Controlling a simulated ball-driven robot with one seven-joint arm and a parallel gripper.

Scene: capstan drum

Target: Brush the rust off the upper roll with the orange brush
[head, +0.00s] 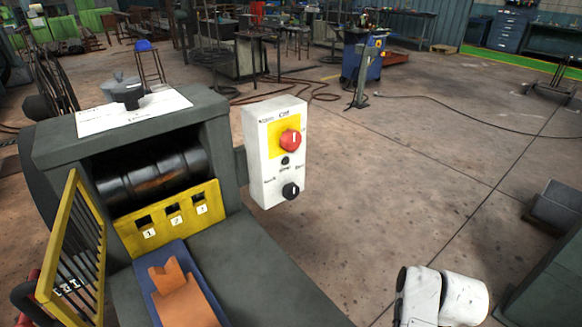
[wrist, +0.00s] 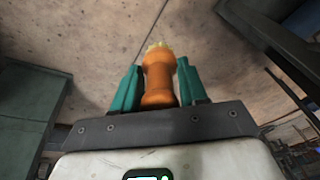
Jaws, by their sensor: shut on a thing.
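The orange brush (wrist: 158,82) is in my gripper (wrist: 157,70), between its two teal fingers, with its pale yellow bristles pointing away from the wrist. My gripper is shut on it. In the head view the brush and gripper are out of frame; only a white part of my arm shows at the bottom right. The upper roll (head: 150,176) is a dark, shiny cylinder inside the grey machine housing at the left, with brownish rust patches. The brush is apart from it. Anything below the roll is hidden behind the yellow plate (head: 182,222) with windows numbered 1, 2, 3.
A yellow barred guard (head: 72,250) stands swung open at the left. An orange cradle (head: 185,300) sits on a blue tray (head: 208,298) before the machine. A white control box (head: 263,190) with red button and black knob stands right of the housing. The floor farther right is open.

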